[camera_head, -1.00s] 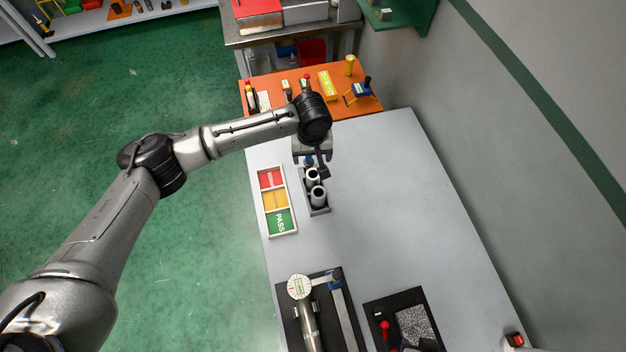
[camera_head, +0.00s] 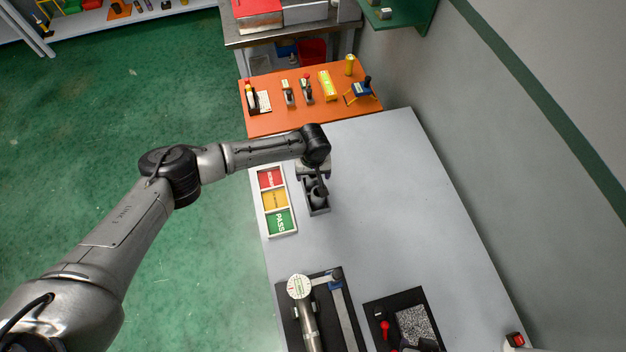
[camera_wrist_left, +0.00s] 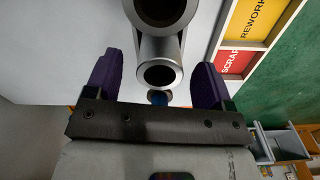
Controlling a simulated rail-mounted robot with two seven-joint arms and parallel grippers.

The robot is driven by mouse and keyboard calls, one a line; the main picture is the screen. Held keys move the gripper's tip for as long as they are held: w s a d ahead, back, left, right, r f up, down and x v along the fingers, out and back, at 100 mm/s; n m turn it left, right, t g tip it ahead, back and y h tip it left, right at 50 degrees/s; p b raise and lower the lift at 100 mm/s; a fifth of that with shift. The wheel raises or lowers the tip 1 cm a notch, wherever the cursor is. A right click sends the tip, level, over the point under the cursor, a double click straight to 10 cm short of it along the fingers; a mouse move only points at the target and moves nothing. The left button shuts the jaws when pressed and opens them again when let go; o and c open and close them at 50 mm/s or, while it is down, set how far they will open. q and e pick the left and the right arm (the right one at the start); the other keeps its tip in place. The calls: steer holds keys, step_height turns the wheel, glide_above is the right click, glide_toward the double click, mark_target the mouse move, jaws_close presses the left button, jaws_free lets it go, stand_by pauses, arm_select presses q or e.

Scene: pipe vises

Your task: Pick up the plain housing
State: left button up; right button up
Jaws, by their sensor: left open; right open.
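Two metal cylindrical housings with open bores stand in a dark grey tray (camera_head: 318,211) on the light table. In the left wrist view, the nearer housing (camera_wrist_left: 160,76) lies between the purple fingers, with gaps on both sides. The other housing (camera_wrist_left: 160,12) is past the fingertips at the top edge. I cannot tell which is the plain one. My left gripper (camera_head: 321,191) is open over the tray, and in the left wrist view (camera_wrist_left: 157,64) its fingers are spread. It partly hides the housings in the head view. My right gripper is not in view.
A sorting tray (camera_head: 291,232) with red, yellow and green fields is left of the housings' tray. A blue-topped object (camera_wrist_left: 158,98) is near the gripper base.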

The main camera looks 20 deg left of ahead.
arm_select(q)
steer(key=shift+f, duration=0.45)
steer(key=shift+c, duration=0.3)
steer(key=c, duration=1.1)
steer(key=shift+r, duration=0.15)
